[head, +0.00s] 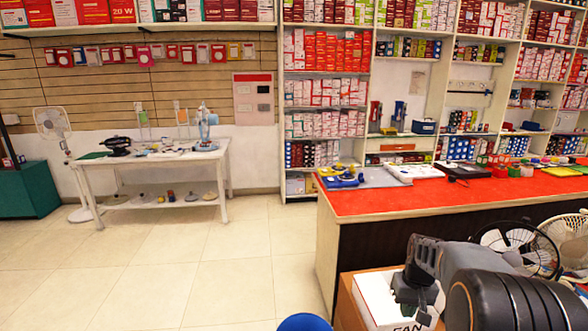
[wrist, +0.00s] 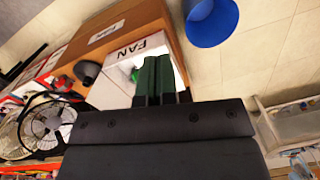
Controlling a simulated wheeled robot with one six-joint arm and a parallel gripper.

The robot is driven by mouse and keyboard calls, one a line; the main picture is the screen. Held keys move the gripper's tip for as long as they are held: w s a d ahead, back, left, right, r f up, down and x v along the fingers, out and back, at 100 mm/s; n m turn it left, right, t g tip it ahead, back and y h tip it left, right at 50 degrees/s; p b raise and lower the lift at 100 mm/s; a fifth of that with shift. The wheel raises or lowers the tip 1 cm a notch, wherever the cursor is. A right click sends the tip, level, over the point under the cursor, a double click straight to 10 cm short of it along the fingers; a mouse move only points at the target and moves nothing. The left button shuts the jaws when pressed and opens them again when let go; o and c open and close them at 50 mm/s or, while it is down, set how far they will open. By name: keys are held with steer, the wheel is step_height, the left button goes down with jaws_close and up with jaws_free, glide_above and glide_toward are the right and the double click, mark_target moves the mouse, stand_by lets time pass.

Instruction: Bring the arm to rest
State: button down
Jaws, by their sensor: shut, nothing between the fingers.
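My arm reaches in from the lower right of the head view. My gripper (head: 416,304) is at its end, in front of a white box marked FAN (head: 378,304). In the wrist view my gripper (wrist: 160,62) has its two dark green fingers side by side, shut and empty. The white FAN box (wrist: 118,62) lies beyond the fingers there. I cannot tell whether the fingers touch the box.
A red-topped counter (head: 375,203) stands just beyond my arm. Fans (head: 518,245) stand at the right. A blue round container (head: 304,322) is on the floor below. A white table (head: 150,160) stands at the left. The tiled floor (head: 215,262) between is clear.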

steer(key=s+a+r+n+t+p, duration=0.1)
steer(key=s+a+r+t+p, duration=0.2)
steer(key=s+a+r, duration=0.9)
steer(key=s+r+p, duration=0.1)
steer(key=s+p, duration=0.1)
steer(key=s, duration=0.2)
steer(key=shift+a+t+h+p, duration=0.25)
steer(key=shift+t+h+p, duration=0.05)
steer(key=shift+r, duration=0.1)
